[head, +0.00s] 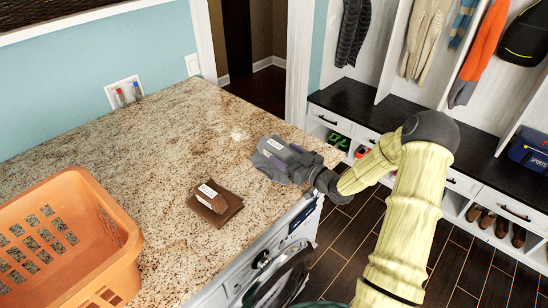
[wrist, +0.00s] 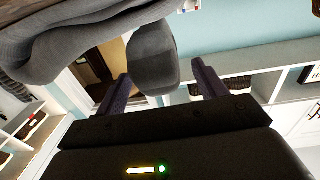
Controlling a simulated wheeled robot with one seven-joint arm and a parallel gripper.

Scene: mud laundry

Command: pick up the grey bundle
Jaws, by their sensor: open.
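The grey bundle (head: 262,167) lies on the granite counter near its right edge, partly hidden by my gripper (head: 281,158) in the head view. In the wrist view, a rounded grey part of the bundle (wrist: 154,52) shows between the two dark fingers of my gripper (wrist: 160,72), with more grey folds at upper left. The fingers are apart, one on each side of that part. I cannot tell whether either finger touches it.
A brown bundle (head: 215,203) with a white label lies on the counter (head: 165,130), left of and nearer than my gripper. An orange basket (head: 118,250) stands at lower left. A front-loading machine (head: 270,275) is under the counter edge. The counter's back part is clear.

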